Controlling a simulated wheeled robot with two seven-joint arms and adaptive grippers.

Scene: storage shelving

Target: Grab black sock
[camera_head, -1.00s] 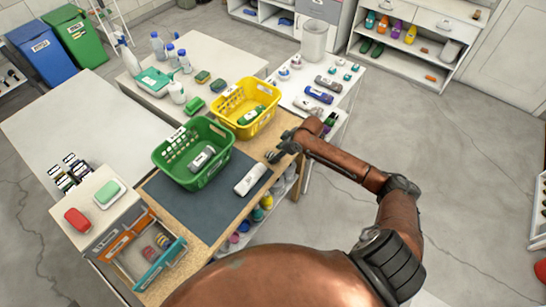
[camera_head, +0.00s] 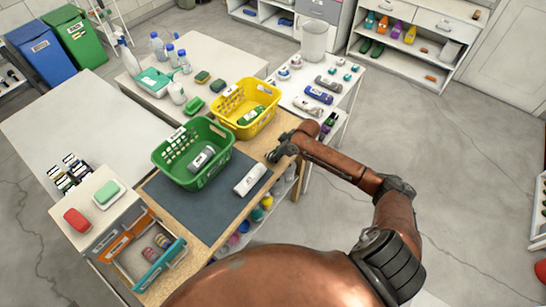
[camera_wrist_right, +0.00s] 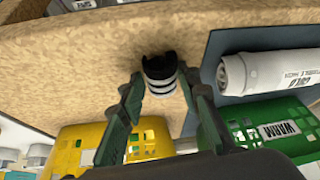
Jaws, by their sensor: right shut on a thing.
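A small dark roll with white bands (camera_wrist_right: 160,78), which I take for the black sock, is between the fingers of my right gripper (camera_wrist_right: 162,84) in the right wrist view. The fingers are shut on its sides, just over the tan tabletop (camera_wrist_right: 85,65). In the head view my right gripper (camera_head: 275,156) is at the table's right edge, right of the yellow basket's near end. The sock is hidden by the gripper there. My left gripper is not in view.
A green basket (camera_head: 164,158) holds a grey roll, and a yellow basket (camera_head: 271,101) holds a green roll. A white labelled roll (camera_head: 250,179) lies on the dark mat (camera_head: 175,210). Several rolls lie on the white side table (camera_head: 290,94).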

